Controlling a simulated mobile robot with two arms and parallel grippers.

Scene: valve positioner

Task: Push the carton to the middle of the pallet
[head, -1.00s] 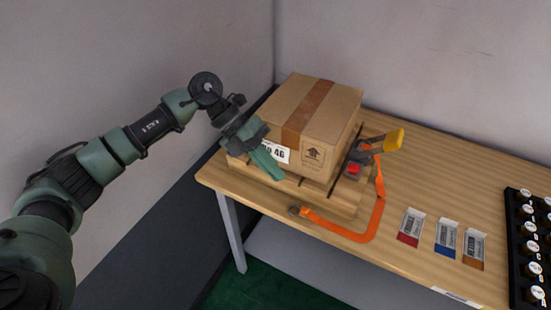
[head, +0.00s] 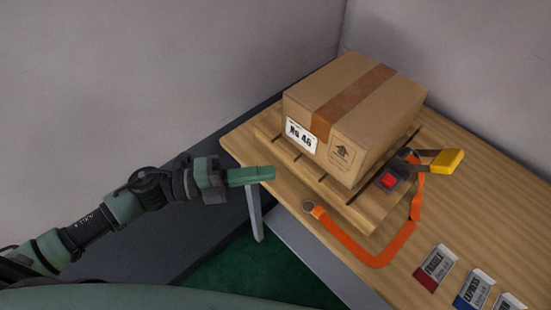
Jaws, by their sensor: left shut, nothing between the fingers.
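The brown carton (head: 350,112) with a darker tape strip and a white label sits on the wooden pallet (head: 345,205), toward its far side. Bare slats of the pallet show along the near and left sides. My left gripper (head: 262,174) is shut and empty. It is in front of the table's left edge, to the left of the pallet and apart from the carton. My right gripper is not in view.
An orange strap (head: 372,254) with a ring lies on the table along the pallet's near right side. A ratchet with a yellow handle (head: 447,161) and red button is at the pallet's right. Several small labelled cards (head: 435,265) lie at the lower right of the table (head: 505,205).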

